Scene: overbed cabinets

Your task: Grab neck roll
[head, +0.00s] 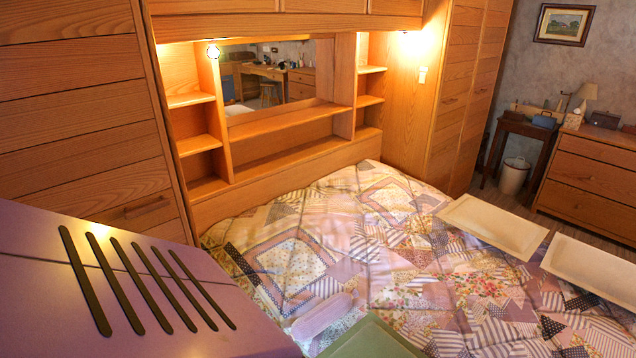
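A small pale pink-lilac roll (322,315), which looks like the neck roll, lies on the patchwork quilt of the bed (400,262) near the bottom middle of the head view. It lies beside the edge of a flat green piece (372,340) that is cut off by the bottom of the picture. Neither of my grippers shows in this view, and nothing is seen touching the roll.
Two flat cream pieces (495,226) (592,274) lie at the bed's right. Open shelves (290,135) stand behind the bed. A purple slotted surface, unclear to me, fills the lower left. A dresser (590,180) and white bin (514,176) stand at the right.

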